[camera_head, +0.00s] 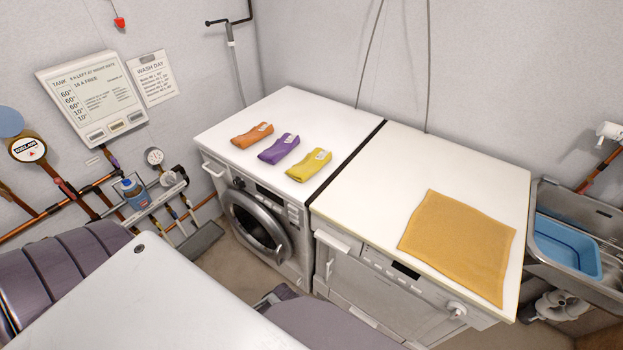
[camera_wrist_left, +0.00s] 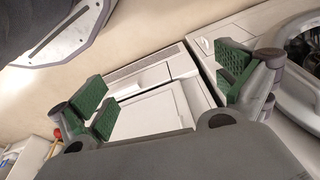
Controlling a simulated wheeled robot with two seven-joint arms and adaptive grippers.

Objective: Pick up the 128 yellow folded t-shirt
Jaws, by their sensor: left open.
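The yellow folded t-shirt (camera_head: 308,165) lies on the white top of the washing machine, near its right front edge, with a white label patch on it. A purple folded t-shirt (camera_head: 279,149) and an orange folded t-shirt (camera_head: 252,135) lie to its left in a row. My left gripper (camera_wrist_left: 165,92) shows in the left wrist view with its green-padded fingers apart and nothing between them. It points toward white appliance fronts; no t-shirt shows in that view. Neither gripper can be made out in the head view.
A washing machine (camera_head: 290,105) stands left of a second white appliance (camera_head: 395,150) with a mustard cloth (camera_head: 458,245) on top. A sink with a blue basin (camera_head: 566,247) is at the far right. Pipes and a blue bottle (camera_head: 134,193) are at the left wall.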

